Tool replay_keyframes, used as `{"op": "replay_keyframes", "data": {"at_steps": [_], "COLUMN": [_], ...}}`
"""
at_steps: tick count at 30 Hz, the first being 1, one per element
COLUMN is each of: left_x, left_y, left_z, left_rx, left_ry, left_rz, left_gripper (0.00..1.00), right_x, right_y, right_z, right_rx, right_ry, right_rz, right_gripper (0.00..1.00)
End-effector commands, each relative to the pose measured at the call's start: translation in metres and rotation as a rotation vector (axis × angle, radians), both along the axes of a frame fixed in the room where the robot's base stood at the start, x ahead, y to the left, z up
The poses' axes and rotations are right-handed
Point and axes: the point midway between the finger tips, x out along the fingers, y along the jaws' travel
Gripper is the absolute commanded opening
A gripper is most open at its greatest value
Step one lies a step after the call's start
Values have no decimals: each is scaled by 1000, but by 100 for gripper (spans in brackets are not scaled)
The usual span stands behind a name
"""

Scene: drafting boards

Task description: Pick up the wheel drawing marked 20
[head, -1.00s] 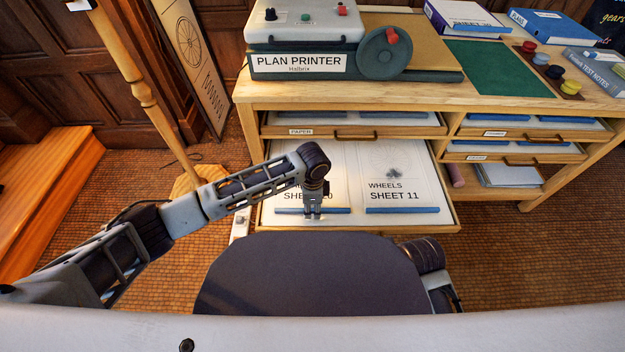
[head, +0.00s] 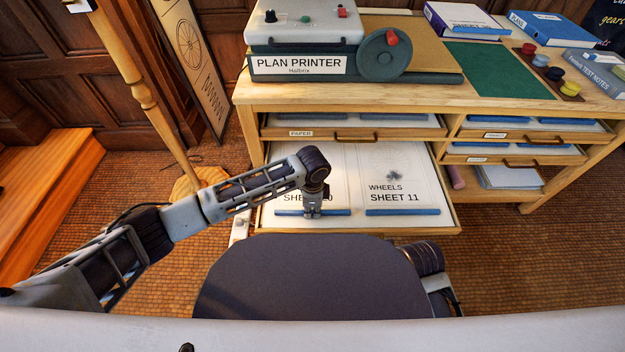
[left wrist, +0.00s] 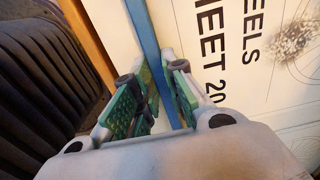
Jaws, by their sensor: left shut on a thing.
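The wheel drawing marked 20 (head: 342,180) lies in the open lower drawer, on its left side. Its blue edge strip (head: 335,212) runs along the drawer's front. My left gripper (head: 312,212) is down at this strip and partly covers the title. In the left wrist view, the fingers (left wrist: 155,95) are closed on the blue strip (left wrist: 150,40), and "SHEET 20" (left wrist: 213,60) reads beside them. The sheet marked 11 (head: 395,185) lies to the right of it. My right gripper is not in view.
The open drawer (head: 452,205) sticks out under the cabinet. Above it are a shallower drawer labelled PAPER (head: 300,133) and the plan printer (head: 300,66) on the top. A wooden stand (head: 150,105) is at the left.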

Motion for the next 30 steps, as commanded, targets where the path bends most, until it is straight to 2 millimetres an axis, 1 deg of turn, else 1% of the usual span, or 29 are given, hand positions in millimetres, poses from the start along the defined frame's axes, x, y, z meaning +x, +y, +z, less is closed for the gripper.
{"op": "replay_keyframes", "data": {"at_steps": [10, 15, 19, 20, 21, 23, 26, 29, 30], "left_x": [0, 0, 0, 0, 0, 0, 0, -15, -22], "left_y": [0, 0, 0, 0, 0, -1, 0, 0, 0], "left_z": [1, 7, 15, 17, 21, 26, 37, 37, 36], "left_rx": [0, 0, 0, -1, -1, -1, -1, 1, 1], "left_ry": [0, 0, 0, -1, -1, -1, -1, 2, 2], "left_rz": [0, 0, -1, -1, -1, 0, 0, -2, -2], "left_gripper": [0, 0, 0, 0, 0, 0, 0, 0, 0], "right_x": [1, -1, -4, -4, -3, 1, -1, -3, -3], "right_y": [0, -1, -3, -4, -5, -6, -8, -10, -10], "right_z": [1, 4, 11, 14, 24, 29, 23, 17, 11], "right_rx": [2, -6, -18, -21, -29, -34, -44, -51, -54], "right_ry": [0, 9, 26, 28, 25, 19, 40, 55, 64], "right_rz": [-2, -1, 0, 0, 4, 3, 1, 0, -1], "right_gripper": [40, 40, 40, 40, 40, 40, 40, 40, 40]}}
